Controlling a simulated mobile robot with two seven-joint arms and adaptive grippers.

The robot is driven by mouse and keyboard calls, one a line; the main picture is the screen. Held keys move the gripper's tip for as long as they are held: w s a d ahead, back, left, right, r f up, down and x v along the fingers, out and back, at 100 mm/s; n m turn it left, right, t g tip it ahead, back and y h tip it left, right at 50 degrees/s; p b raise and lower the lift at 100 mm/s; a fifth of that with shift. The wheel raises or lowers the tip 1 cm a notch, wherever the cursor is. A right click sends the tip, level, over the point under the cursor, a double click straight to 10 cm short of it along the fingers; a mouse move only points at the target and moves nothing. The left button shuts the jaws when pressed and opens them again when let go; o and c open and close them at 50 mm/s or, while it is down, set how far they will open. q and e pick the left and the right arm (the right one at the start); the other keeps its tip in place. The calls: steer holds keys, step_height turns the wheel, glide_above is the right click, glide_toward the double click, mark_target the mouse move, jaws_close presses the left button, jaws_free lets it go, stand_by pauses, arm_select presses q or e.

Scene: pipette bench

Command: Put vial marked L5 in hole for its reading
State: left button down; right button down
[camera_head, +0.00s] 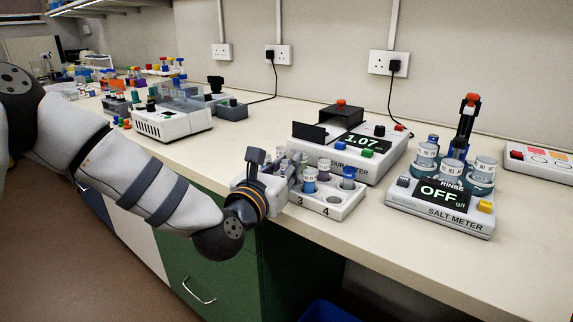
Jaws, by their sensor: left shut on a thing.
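My left gripper (284,170) reaches in from the left, over the left part of a white rack (345,208). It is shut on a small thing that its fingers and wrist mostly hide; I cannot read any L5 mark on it. The rack's front edge shows the numbers 3 and 4. A vial with a white cap (310,180) and a blue vial (348,178) stand in the rack, and an empty hole (333,199) shows at 4. Behind the rack, the turbidity meter (375,160) displays 1.07. My right gripper is out of view.
The salt meter (440,215) stands to the right, reading OFF, with several capped vials around its display. A flat panel with coloured patches (540,160) lies at the far right. A white instrument (172,122) and coloured items stand at back left. The front right bench is clear.

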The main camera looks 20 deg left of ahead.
arm_select(q)
steer(key=shift+f, duration=0.3)
steer(key=c, duration=1.8)
jaws_free()
steer(key=shift+o, duration=0.2)
steer(key=shift+r, duration=0.1)
